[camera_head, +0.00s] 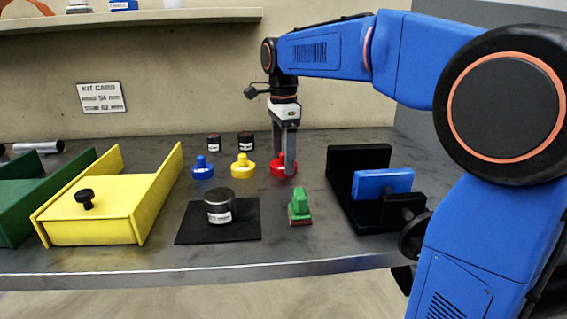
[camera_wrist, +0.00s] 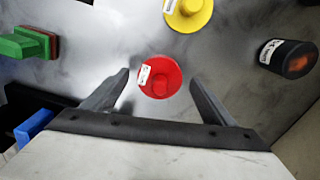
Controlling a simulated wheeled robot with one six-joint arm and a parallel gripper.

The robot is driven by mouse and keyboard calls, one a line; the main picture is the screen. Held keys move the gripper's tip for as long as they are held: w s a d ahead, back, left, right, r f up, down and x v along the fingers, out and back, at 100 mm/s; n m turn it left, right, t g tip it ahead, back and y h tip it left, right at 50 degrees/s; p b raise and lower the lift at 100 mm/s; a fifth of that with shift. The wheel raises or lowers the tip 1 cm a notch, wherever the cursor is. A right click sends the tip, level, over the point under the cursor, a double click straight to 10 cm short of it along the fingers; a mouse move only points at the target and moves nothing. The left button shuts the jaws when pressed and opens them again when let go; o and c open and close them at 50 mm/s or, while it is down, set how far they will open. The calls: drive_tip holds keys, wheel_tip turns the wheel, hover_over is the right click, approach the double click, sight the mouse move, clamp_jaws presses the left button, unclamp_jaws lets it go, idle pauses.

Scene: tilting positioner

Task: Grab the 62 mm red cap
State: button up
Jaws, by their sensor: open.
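The red cap (camera_wrist: 160,78), a round disc with a knob and a small white label, stands on the grey table. In the head view the red cap (camera_head: 278,169) is partly hidden behind my gripper. My gripper (camera_head: 286,172) points down at the cap. In the wrist view my gripper (camera_wrist: 158,82) is open, with one finger on each side of the cap and a gap to both. I cannot tell how far the fingertips are above the table. A yellow cap (camera_head: 243,166) and a blue cap (camera_head: 203,167) stand to its left.
Two dark jars (camera_head: 245,141) stand behind the caps. A green block-like tool (camera_head: 299,207) stands in front. A larger jar (camera_head: 218,206) sits on a black mat (camera_head: 248,232). A black fixture (camera_head: 345,170) with a blue block is at right; a yellow tray (camera_head: 105,227) is at left.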

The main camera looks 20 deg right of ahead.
drive_tip(key=c, duration=1)
drive_tip(key=shift+c, duration=0.2)
